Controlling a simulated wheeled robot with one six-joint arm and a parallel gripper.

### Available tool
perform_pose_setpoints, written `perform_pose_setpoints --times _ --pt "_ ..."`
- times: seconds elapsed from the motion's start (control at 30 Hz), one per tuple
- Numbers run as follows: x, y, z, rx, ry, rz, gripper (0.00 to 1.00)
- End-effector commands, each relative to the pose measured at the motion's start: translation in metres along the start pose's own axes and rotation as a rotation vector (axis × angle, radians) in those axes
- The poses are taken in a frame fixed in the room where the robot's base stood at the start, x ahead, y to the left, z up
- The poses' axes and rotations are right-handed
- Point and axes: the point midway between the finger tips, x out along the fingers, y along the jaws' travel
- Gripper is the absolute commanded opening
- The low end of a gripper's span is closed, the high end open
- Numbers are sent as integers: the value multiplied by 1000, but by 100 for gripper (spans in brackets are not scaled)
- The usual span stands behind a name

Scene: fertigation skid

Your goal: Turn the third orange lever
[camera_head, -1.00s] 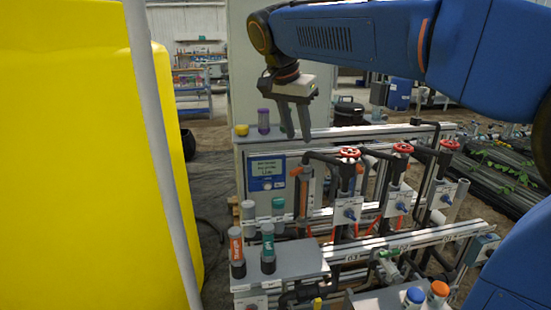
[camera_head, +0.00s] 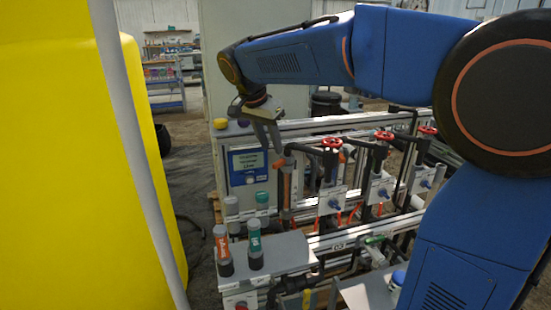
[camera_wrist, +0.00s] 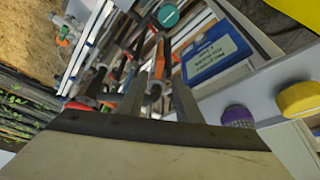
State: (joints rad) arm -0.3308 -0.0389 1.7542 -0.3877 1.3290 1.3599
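Small orange levers sit on the pipework of the skid. One orange lever (camera_head: 278,164) shows just right of the blue display in the head view, and an orange piece (camera_head: 342,157) shows farther right, by the first red handwheel. Low orange-red pieces are partly hidden behind pipes. I cannot tell which one is the third lever. My gripper (camera_head: 270,146) points down above the left end of the skid, its two fingers apart and empty. In the wrist view an orange piece (camera_wrist: 160,60) shows beyond and between the fingers (camera_wrist: 157,88), not visibly touched.
Red handwheels (camera_head: 331,143) top dark vertical pipes. A blue display panel (camera_head: 248,162) stands at the left, with purple (camera_wrist: 237,116) and yellow (camera_wrist: 298,99) caps nearby. Orange (camera_head: 222,250) and teal (camera_head: 255,250) cylinders stand in front. A large yellow tank (camera_head: 70,180) fills the left.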

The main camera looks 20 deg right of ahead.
Motion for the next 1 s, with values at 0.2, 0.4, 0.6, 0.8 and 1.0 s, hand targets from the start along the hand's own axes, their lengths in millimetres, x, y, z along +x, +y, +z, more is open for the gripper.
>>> perform_pose_setpoints --times 0.2,0.4,0.6,0.8,1.0 --pt "37 1 0 0 -1 2 31" --pt "57 0 0 0 0 0 31" --pt "64 0 0 0 0 0 31" --pt "64 0 0 0 0 -1 31" --pt "64 0 0 0 0 -1 0"
